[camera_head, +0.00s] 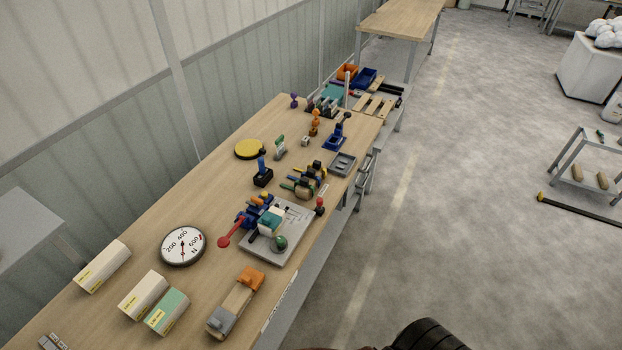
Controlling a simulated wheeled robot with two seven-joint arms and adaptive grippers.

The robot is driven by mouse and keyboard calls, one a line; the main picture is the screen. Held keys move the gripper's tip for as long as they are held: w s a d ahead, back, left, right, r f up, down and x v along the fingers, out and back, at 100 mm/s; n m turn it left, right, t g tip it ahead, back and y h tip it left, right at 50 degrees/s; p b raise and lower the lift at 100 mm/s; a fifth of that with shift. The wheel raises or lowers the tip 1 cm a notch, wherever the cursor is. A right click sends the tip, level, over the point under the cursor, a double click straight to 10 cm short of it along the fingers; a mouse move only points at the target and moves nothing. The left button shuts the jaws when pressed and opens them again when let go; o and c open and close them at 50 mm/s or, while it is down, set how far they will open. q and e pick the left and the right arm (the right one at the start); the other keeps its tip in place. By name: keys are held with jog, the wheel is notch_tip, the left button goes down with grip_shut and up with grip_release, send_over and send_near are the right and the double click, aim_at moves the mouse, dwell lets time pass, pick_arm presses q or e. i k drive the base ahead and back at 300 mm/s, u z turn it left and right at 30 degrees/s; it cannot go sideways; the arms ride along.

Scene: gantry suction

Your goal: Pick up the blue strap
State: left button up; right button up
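I cannot clearly make out a strap. Several blue things stand on the long wooden workbench (215,185). A small blue piece (246,218) is at the left of the grey plate, by a red-handled part. A blue upright handle on a black base (263,178) stands farther back. A dark blue stand (334,141) is near the right edge of the bench. Neither of my grippers can be made out. A dark rounded part, probably mine, shows at the bottom edge.
The grey plate (296,218) carries a green ball and other parts. A round dial (183,246), a yellow disc (250,149) and several boxes (142,295) also lie on the bench. A blue bin (371,75) is beyond it. The floor at right is mostly free.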

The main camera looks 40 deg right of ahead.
aim_at(310, 173)
jog(key=u, duration=0.1)
jog(key=k, duration=0.3)
jog(key=z, duration=0.75)
jog(key=i, duration=0.25)
jog(key=z, duration=0.55)
